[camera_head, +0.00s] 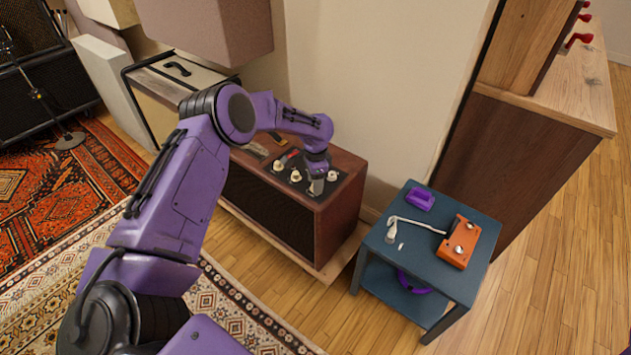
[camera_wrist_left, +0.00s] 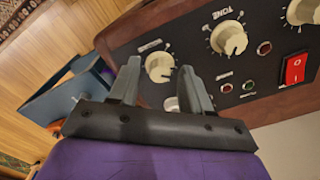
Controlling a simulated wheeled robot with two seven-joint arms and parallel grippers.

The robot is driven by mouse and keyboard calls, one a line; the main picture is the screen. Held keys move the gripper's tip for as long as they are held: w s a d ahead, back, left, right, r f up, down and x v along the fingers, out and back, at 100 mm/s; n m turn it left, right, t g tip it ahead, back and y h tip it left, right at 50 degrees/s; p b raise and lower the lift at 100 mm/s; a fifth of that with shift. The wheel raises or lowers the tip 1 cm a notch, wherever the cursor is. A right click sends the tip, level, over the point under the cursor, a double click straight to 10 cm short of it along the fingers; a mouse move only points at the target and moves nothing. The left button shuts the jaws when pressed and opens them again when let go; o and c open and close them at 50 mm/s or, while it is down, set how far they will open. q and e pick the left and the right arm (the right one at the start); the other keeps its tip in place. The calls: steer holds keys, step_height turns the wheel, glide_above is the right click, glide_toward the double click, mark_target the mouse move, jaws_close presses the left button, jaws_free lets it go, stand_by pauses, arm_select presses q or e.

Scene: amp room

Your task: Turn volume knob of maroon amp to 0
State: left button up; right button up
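The maroon amp (camera_head: 340,217) stands on a low wooden base, its control panel facing up. Its panel also shows in the left wrist view (camera_wrist_left: 265,95), with several cream knobs. My left gripper (camera_head: 316,190) is over the right end of the panel, pointing down. In the left wrist view the left gripper (camera_wrist_left: 160,68) is open, with one finger on each side of the end knob (camera_wrist_left: 159,66). Gaps show beside the knob, and I cannot tell contact. The label above this knob is too small to read. The middle knob (camera_wrist_left: 229,38) is marked TONE.
A red rocker switch (camera_wrist_left: 295,70) and small indicator lights sit on the panel. A blue side table (camera_head: 400,260) right of the amp holds an orange pedal (camera_head: 459,242) and a purple object (camera_head: 420,198). A wall rises behind the amp. Rugs and wooden floor lie in front.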

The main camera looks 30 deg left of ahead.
arm_select(q)
jaws_close()
steer(key=shift+r+n+p, duration=0.15)
steer(key=shift+n+p, duration=0.85)
steer(key=n+p, duration=0.1)
steer(key=n, duration=0.1)
steer(key=shift+n, duration=0.3)
steer(key=n+p, duration=0.1)
steer(key=n, duration=0.1)
steer(key=shift+n, duration=0.4)
steer(key=n, duration=0.2)
steer(key=shift+n+p, duration=0.35)
steer(key=shift+n, duration=0.05)
steer(key=n, duration=0.5)
steer(key=shift+f+n, duration=0.2)
steer(key=shift+n, duration=0.1)
